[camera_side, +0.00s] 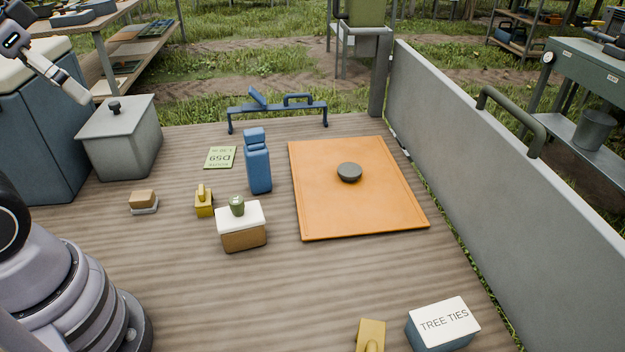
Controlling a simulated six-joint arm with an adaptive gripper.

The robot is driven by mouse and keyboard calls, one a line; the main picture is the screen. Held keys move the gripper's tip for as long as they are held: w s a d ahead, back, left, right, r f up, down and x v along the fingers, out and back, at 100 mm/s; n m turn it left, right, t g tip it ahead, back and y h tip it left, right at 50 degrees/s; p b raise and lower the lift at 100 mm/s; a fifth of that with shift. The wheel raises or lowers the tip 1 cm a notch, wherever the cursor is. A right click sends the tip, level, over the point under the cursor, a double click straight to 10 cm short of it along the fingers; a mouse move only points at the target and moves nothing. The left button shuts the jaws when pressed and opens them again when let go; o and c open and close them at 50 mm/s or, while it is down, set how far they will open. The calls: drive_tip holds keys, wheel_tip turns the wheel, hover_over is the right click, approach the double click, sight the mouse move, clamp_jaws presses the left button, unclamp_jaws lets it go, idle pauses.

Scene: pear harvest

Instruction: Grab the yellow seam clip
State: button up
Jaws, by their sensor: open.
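Two yellow pieces of similar look are on the wooden deck, and I cannot tell which is the seam clip. One yellow piece (204,203) stands left of centre, with a raised rounded part on top, just left of a white-topped brown box. The other yellow piece (371,333) is at the bottom edge, partly cut off by the frame. My gripper (75,92) shows at the upper left edge, only in part, above the blue cabinet and grey lidded box. It is open, holds nothing visible, and is well apart from both yellow pieces.
A white-topped box (241,228) bears a small green object. A blue bottle (257,165) stands behind it. An orange mat (400,211) holds a dark disc (349,172). A TREE TIES box (442,323) is front right. A grey panel (500,170) bounds the right.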

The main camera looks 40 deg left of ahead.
drive_tip(key=w+f+n+g+h, duration=0.4)
drive_tip(key=w+f+n+g, duration=0.15)
drive_tip(key=w+f, duration=0.2)
drive_tip(key=n+t+h, duration=0.7)
drive_tip(key=n, duration=0.9)
hover_over(204, 198)
drive_tip(key=s+a, duration=0.2)
drive_tip(key=s, duration=0.1)
wheel_tip(204, 198, down, 19)
drive_tip(key=a+f+n+t, duration=0.1)
drive_tip(key=f+n, duration=0.1)
drive_tip(key=f, duration=0.1)
drive_tip(key=a+f+n+t+y, duration=0.1)
drive_tip(key=f+n, duration=0.1)
drive_tip(key=f, duration=0.2)
drive_tip(key=s+a+f+n+t+y, duration=0.1)
drive_tip(key=a+f+n, duration=0.1)
drive_tip(key=f, duration=0.1)
drive_tip(key=shift+a+f+n+t, duration=0.1)
drive_tip(key=shift+f+n+t, duration=0.15)
drive_tip(key=shift+f+n, duration=0.15)
drive_tip(key=shift+y, duration=0.3)
drive_tip(key=x, duration=0.7)
drive_tip(key=c, duration=1.1)
